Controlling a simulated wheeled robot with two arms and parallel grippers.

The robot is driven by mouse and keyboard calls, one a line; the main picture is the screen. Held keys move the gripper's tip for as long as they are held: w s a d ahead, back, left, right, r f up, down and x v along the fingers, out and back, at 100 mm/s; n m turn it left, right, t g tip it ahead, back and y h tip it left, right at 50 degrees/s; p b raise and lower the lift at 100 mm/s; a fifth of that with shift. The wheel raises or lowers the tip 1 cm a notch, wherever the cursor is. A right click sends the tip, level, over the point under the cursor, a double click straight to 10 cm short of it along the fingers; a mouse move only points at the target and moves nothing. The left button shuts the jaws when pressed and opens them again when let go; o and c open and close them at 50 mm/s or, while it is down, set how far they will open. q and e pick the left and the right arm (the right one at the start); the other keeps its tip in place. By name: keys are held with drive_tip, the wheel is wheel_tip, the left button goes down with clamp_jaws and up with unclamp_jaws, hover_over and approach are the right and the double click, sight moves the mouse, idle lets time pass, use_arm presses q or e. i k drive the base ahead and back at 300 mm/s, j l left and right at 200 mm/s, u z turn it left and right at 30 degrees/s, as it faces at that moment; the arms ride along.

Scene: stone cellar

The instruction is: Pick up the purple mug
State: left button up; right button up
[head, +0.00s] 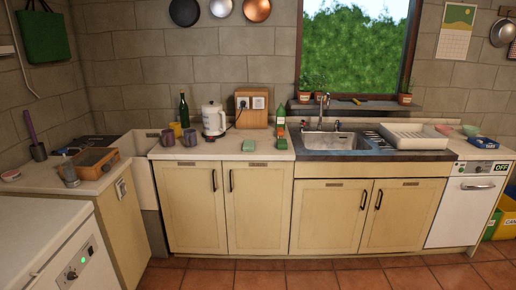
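One purplish mug (168,138) is at the left of the group. A dark greyish-purple mug (190,137) is at the right, beside the kettle. They are small in the view, so I cannot tell surely which is the purple one. All look upright. Neither of my grippers shows in the head view.
A green bottle (184,110) stands behind the mugs and a white kettle (213,119) to their right. Green sponge-like items (249,145) lie farther right, before the sink (335,142). A white appliance (50,245) fills the near left. Tiled floor (300,277) before the cabinets is clear.

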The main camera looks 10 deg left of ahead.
sight(168, 134)
drive_tip(key=i+l+u, duration=0.15)
drive_tip(key=i+u, duration=0.25)
drive_tip(key=i, duration=0.15)
drive_tip(key=i+l+u, duration=0.4)
drive_tip(key=i, duration=0.15)
drive_tip(key=i+l+u, duration=0.4)
drive_tip(key=i+j, duration=0.05)
drive_tip(key=i, duration=0.05)
